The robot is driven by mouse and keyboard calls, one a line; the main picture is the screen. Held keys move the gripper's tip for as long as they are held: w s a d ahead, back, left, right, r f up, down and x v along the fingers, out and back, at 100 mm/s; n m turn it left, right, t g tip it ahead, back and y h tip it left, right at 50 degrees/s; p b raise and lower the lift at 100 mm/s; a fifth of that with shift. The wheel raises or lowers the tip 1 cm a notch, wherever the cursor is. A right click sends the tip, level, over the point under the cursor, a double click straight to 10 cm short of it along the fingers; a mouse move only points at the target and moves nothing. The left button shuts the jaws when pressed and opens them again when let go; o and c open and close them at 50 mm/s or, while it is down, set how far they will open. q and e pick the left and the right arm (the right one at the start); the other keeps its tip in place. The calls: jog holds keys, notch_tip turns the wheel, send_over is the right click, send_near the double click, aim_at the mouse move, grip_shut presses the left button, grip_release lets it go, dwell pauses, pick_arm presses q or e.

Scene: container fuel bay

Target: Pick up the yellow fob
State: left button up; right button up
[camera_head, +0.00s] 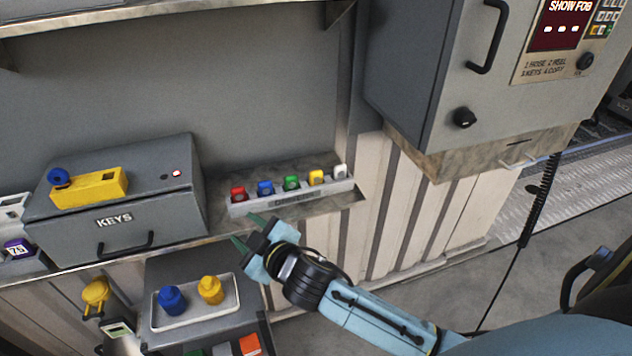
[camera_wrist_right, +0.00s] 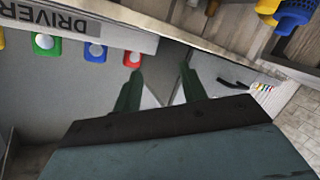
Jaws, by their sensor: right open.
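The yellow fob (camera_head: 316,178) sits in a row of coloured fobs in a grey rack (camera_head: 290,201) on the shelf, between the green fob (camera_head: 291,184) and the white fob (camera_head: 340,172). In the right wrist view a yellow edge (camera_wrist_right: 2,38) shows at the far left, mostly cut off. My right gripper (camera_head: 243,231) is open and empty, in front of and left of the rack, near the shelf's front edge. In the wrist view its fingers (camera_wrist_right: 160,88) are apart, near the red fob (camera_wrist_right: 132,58). My left gripper is not in view.
A grey KEYS box (camera_head: 150,224) with a yellow block (camera_head: 100,188) on top stands left of the rack. Below is a tray (camera_head: 196,317) with a blue and a yellow knobbed item. A grey cabinet (camera_head: 410,70) hangs at the right. The space right of my arm is open floor.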

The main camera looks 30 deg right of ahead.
jog(key=w+a+r+n+t+y, duration=0.1)
jog(key=w+a+r+n+y, duration=0.3)
jog(key=a+r+n+y, duration=0.5)
notch_tip(320, 180, up, 4)
jog(key=n+g+h, duration=1.2)
jog(key=n+g, duration=0.4)
send_over(316, 170)
notch_tip(316, 170, down, 5)
jog(key=shift+r+p, duration=0.1)
jog(key=shift+p, duration=0.4)
jog(key=shift+f+p, duration=0.55)
jog(key=shift+f, duration=2.6)
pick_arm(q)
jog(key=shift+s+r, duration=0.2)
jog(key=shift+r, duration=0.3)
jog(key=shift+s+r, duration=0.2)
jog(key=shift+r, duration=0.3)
